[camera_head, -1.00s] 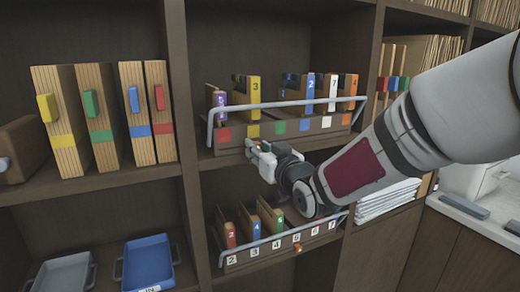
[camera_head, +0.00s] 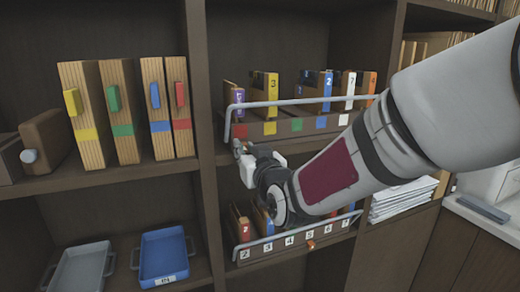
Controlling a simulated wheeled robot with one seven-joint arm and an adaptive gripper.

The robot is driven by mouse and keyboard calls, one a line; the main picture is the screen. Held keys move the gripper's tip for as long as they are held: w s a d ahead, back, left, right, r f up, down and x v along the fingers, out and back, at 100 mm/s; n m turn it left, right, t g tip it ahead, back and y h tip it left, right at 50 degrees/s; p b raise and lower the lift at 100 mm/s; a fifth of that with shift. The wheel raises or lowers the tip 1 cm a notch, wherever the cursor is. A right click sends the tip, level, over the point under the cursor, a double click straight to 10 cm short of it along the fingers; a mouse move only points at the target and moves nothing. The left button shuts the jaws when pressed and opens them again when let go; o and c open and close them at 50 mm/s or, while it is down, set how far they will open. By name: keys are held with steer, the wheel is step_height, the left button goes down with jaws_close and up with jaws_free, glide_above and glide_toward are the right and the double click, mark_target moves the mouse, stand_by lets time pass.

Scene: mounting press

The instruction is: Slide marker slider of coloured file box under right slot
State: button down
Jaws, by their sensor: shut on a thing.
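The coloured file box (camera_head: 308,125) is on the upper shelf. Its front has a row of colour labels: red (camera_head: 240,130), yellow (camera_head: 270,128), green (camera_head: 296,125), blue (camera_head: 321,122) and white (camera_head: 343,119), from left to right. My gripper (camera_head: 241,149) is at the lower front edge of this box, just under the red label at the left end. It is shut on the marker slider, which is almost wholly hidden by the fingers.
A metal rail (camera_head: 300,101) runs along the box front. Below is a numbered file box (camera_head: 295,252) with an orange marker (camera_head: 311,245), partly behind my arm. Wooden binders (camera_head: 122,110) stand on the left, past an upright divider (camera_head: 205,150). Blue (camera_head: 163,255) and grey (camera_head: 80,268) trays lie below.

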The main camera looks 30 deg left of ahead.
steer(key=c, duration=1.5)
jaws_free()
steer(key=v, duration=1.2)
